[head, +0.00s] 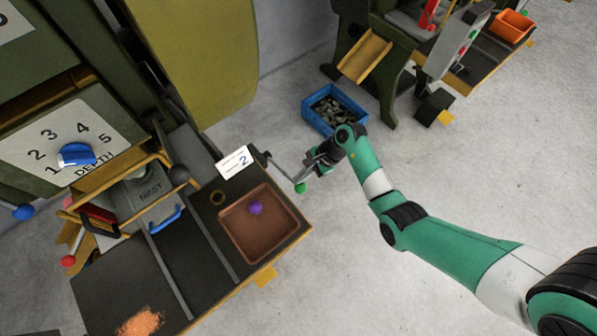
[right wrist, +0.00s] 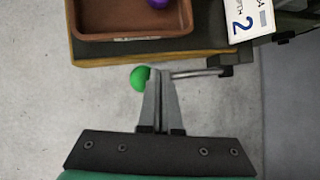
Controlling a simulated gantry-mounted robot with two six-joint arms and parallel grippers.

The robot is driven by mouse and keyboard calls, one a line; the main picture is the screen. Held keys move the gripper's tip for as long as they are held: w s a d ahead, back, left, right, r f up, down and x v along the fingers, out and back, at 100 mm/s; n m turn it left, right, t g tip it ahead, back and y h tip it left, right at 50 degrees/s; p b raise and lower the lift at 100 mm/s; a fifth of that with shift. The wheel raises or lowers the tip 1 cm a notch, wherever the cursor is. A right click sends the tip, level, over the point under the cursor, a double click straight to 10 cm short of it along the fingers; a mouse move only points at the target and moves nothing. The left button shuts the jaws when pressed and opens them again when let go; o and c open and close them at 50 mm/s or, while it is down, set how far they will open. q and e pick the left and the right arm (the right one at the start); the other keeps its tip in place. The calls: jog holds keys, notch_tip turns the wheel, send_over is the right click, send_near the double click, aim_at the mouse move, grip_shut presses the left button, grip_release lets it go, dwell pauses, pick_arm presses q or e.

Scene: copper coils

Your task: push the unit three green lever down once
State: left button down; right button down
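A lever with a green ball (head: 300,188) sticks out from the right side of the near bench, beside a white card (head: 236,162) marked 2. In the right wrist view the green ball (right wrist: 139,77) is just left of my fingertips, and its metal rod (right wrist: 200,72) runs right to the bench. My right gripper (head: 311,164) is at the lever; its fingers (right wrist: 161,72) are together and overlap the rod in the wrist view. I cannot tell whether they touch it. My left gripper is out of view.
A brown tray (head: 229,238) with a purple ball (head: 256,208) sits on the near bench. A dial panel (head: 92,130) with a blue knob stands at left. A blue bin (head: 310,118) is on the floor behind my right gripper. Another machine stands at the back right.

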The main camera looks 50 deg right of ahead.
aim_at(304, 184)
jog(key=shift+s+a+f+b, duration=0.1)
jog(key=shift+s+f+b, duration=0.15)
jog(key=shift+f, duration=0.35)
jog(key=shift+s+d+f+b, duration=0.1)
jog(key=shift+s+f+b, duration=0.15)
jog(key=shift+f, duration=0.4)
jog(key=shift+s+a+f+b, duration=0.15)
jog(key=shift+f+b, duration=0.1)
jog(key=shift+f, duration=0.35)
dwell(1.4)
jog(key=shift+r, duration=0.1)
dwell(0.4)
jog(key=shift+w+d+r+p, duration=0.1)
jog(key=shift+w+r+p, duration=0.25)
jog(key=shift+r+p, duration=0.45)
jog(key=shift+w+d+r+p, duration=0.1)
jog(key=shift+w+r+p, duration=0.3)
jog(key=shift+r, duration=0.6)
jog(key=shift+w+r+p, duration=0.25)
jog(key=shift+r+p, duration=0.45)
jog(key=shift+r, duration=0.2)
jog(key=r+p, duration=0.1)
jog(key=w+r+p, duration=0.1)
jog(key=r, duration=0.1)
jog(key=r+p, duration=0.1)
jog(key=shift+w+d+r, duration=0.2)
jog(key=shift+w+r, duration=0.15)
